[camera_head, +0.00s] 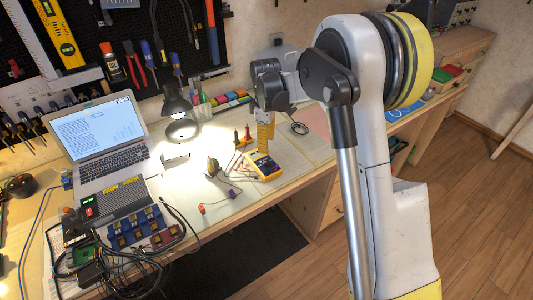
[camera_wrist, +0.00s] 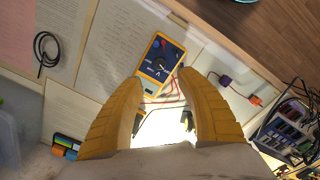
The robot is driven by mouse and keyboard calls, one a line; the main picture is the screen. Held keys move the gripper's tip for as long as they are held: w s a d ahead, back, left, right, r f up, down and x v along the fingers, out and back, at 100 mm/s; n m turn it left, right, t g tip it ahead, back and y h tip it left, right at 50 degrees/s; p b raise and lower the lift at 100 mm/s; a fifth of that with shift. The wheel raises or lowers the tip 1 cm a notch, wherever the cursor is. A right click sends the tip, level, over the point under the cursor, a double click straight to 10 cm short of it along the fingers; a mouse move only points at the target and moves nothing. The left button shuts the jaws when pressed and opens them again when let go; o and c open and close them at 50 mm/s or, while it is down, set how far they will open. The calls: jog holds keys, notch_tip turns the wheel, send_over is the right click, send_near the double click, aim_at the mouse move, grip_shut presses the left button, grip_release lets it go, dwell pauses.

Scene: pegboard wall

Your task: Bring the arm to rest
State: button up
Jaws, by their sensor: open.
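My gripper (camera_wrist: 163,98) is open, with its two yellow fingers spread apart and nothing between them in the wrist view. In the head view my gripper (camera_head: 264,148) points down over the workbench (camera_head: 318,172), just behind a yellow multimeter (camera_head: 263,166). The multimeter also shows in the wrist view (camera_wrist: 160,60), beyond the fingertips, with red leads by it. My white arm (camera_head: 365,150) stands bent at the right and hides part of the bench. I cannot tell the exact height of the fingertips above the bench.
A laptop (camera_head: 98,143), a lit desk lamp (camera_head: 178,112) and a tangle of black cables (camera_head: 120,255) crowd the bench's left side. A coiled black cable (camera_wrist: 45,50) lies on the bench. A pegboard (camera_head: 130,40) with tools stands behind. The wooden floor (camera_head: 480,220) at the right is clear.

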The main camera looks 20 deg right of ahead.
jog(key=shift+r, duration=1.15)
jog(key=s+r+m+t, duration=0.3)
jog(key=s+r+m, duration=0.3)
jog(key=s+r, duration=0.8)
jog(key=s+f+m+t, duration=0.2)
jog(key=s+m, duration=0.3)
jog(key=s, duration=1)
jog(key=shift+s+m+t, duration=0.25)
jog(key=shift+m+t, duration=0.15)
jog(key=shift+t, duration=0.5)
